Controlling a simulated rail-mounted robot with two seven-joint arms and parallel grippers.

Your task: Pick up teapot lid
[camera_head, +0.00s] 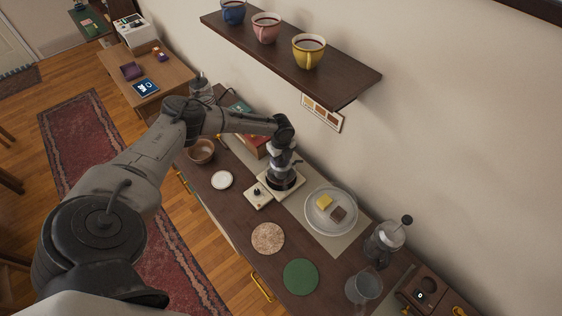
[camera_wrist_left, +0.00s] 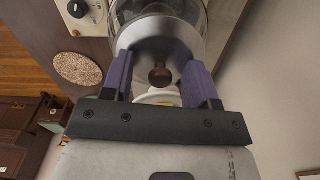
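The teapot lid (camera_wrist_left: 150,32) is a silvery disc with a brown knob (camera_wrist_left: 161,75), seen close up in the left wrist view on top of the glass teapot (camera_wrist_left: 187,8). My left gripper (camera_wrist_left: 160,88) has its two purple fingers apart, one on each side of the knob, with gaps between knob and fingers. In the head view my left gripper (camera_head: 282,158) is directly above the teapot (camera_head: 284,180), which stands on a pale burner base and is partly hidden by the gripper. The lid is hard to make out there. My right gripper is not in view.
A plate (camera_head: 347,217) with yellow and brown pieces lies right of the burner (camera_head: 258,195). A French press (camera_head: 384,243) and glass pitcher (camera_head: 363,287) stand further right. Coasters (camera_head: 268,238) lie in front. A wall shelf (camera_head: 340,80) with cups hangs above the counter.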

